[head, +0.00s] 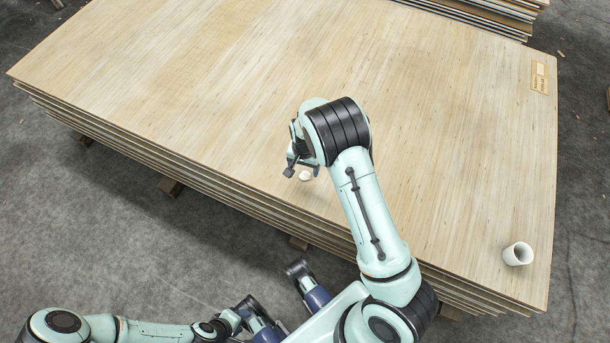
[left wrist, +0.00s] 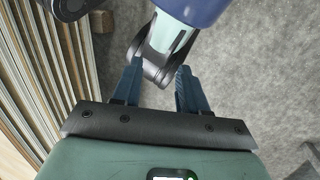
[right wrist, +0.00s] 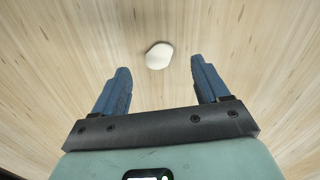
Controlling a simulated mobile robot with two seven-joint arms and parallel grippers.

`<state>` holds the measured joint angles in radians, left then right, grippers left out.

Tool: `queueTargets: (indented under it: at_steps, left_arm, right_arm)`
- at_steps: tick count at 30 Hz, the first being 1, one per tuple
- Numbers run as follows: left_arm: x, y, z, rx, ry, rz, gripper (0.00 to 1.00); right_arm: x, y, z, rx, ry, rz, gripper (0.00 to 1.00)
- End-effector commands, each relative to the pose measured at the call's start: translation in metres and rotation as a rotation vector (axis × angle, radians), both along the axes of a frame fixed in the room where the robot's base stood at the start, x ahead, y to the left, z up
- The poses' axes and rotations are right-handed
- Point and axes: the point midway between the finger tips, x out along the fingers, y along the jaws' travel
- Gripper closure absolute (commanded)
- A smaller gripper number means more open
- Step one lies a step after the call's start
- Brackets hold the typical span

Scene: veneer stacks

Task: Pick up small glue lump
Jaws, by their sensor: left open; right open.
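The small glue lump (head: 305,176) is a whitish, rounded blob on the top veneer sheet (head: 220,80), near the stack's front edge. My right gripper (head: 302,171) is open and empty just above it. In the right wrist view the lump (right wrist: 159,54) lies on the wood, centred between and slightly beyond the two blue fingertips of my right gripper (right wrist: 160,68). I cannot tell the exact height gap. My left gripper (left wrist: 156,75) is open and empty in front of the stack, pointing at the floor and parts of my own base.
A white cup (head: 517,253) stands at the right front corner of the stack. A paper label (head: 540,77) is at the right far corner. Another veneer stack (head: 490,15) is behind. The sheet around the lump is clear.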

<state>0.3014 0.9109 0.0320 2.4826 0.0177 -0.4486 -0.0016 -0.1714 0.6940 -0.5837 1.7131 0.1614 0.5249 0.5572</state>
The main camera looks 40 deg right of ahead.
Motion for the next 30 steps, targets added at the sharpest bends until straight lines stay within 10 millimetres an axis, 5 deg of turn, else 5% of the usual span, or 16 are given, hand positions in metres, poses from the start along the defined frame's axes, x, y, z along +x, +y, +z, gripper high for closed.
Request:
queueTargets:
  at_steps: [9, 16, 17, 22, 30]
  left_arm:
    - [0.021, 0.01, -0.019, 0.026, -0.056, 0.024, 0.57]
    - [0.022, 0.01, -0.018, 0.028, -0.06, 0.025, 0.57]
    - [0.022, 0.01, -0.018, 0.028, -0.06, 0.025, 0.57]
    - [0.022, 0.01, -0.018, 0.028, -0.06, 0.025, 0.57]
    - [0.022, 0.01, -0.018, 0.028, -0.059, 0.025, 0.57]
  right_arm:
    - [-0.002, -0.005, -0.046, 0.001, 0.004, 0.0, 0.25]
    - [-0.001, -0.005, -0.047, 0.001, 0.001, 0.0, 0.25]
    - [-0.001, -0.005, -0.047, 0.001, 0.001, 0.0, 0.29]
    - [-0.001, -0.005, -0.047, 0.001, 0.001, 0.0, 0.83]
    - [-0.001, -0.005, -0.047, 0.001, 0.001, 0.0, 0.84]
